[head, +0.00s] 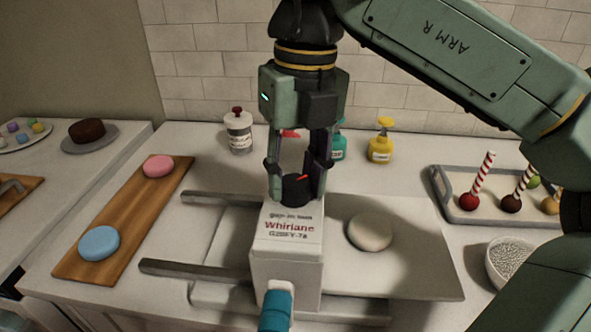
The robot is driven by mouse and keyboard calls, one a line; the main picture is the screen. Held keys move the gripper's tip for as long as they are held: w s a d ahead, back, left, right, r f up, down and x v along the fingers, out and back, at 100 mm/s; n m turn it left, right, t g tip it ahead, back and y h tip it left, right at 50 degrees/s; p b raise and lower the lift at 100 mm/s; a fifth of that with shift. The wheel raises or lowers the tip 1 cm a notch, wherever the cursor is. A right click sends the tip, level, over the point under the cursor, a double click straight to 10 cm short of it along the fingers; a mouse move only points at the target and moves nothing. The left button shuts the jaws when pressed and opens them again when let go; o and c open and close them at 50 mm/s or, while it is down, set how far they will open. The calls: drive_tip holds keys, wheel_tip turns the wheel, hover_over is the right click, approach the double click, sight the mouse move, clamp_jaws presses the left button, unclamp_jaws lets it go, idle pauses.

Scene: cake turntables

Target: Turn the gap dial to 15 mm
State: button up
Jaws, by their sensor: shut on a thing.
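The gap dial (297,189) is a dark round knob with a red pointer line, on top of a white machine housing (287,262) marked "Whirlane". My gripper (295,185) points straight down from above, with its two fingers shut on the dial's left and right sides. The red pointer slants towards the upper right. A small line of print, apparently "gap in mm", is on the housing in front of the dial. The dial's scale numbers cannot be read and are partly hidden by the fingers.
A pale dough ball (370,233) lies on the machine's right sheet (435,275). A teal handle (276,311) sticks out in front. A wooden board (130,215) with pink and blue discs is left. A tray (470,212) of cake pops and a bowl (510,262) are right. Bottles stand behind.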

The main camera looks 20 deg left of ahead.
sight(299, 180)
idle(0.3)
drive_tip(key=o, duration=1.2)
drive_tip(key=shift+c, duration=0.2)
drive_tip(key=shift+w+d+r, duration=0.1)
drive_tip(key=shift+w+r, duration=0.05)
drive_tip(key=shift+r, duration=1.75)
drive_tip(key=shift+w+d+r, duration=0.1)
drive_tip(key=shift+r, duration=1.75)
